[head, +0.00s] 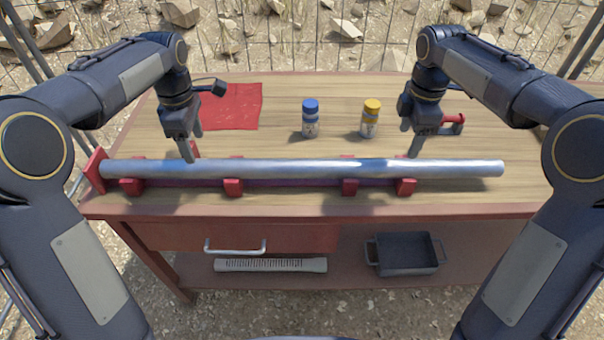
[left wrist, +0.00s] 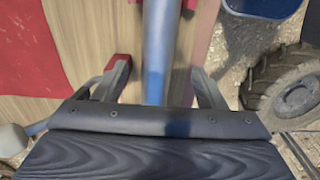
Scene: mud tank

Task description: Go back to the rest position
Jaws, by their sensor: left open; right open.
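My left gripper (head: 191,150) points down just behind the left part of a long metal tube (head: 300,169), above the workbench (head: 270,100). In the left wrist view my left gripper (left wrist: 160,85) is open, with its fingers apart on either side of the tube (left wrist: 157,50). The tube lies across red supports (head: 232,187) near the bench's front edge. My right gripper (head: 413,146) also points down just behind the right part of the tube and looks empty. Its fingertips are partly hidden.
A red cloth (head: 232,106) lies at the back left. A blue-capped bottle (head: 310,120) and a yellow-capped bottle (head: 370,118) stand behind the tube. A red-handled tool (head: 452,124) lies by my right gripper. A dark tray (head: 405,254) sits on the lower shelf.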

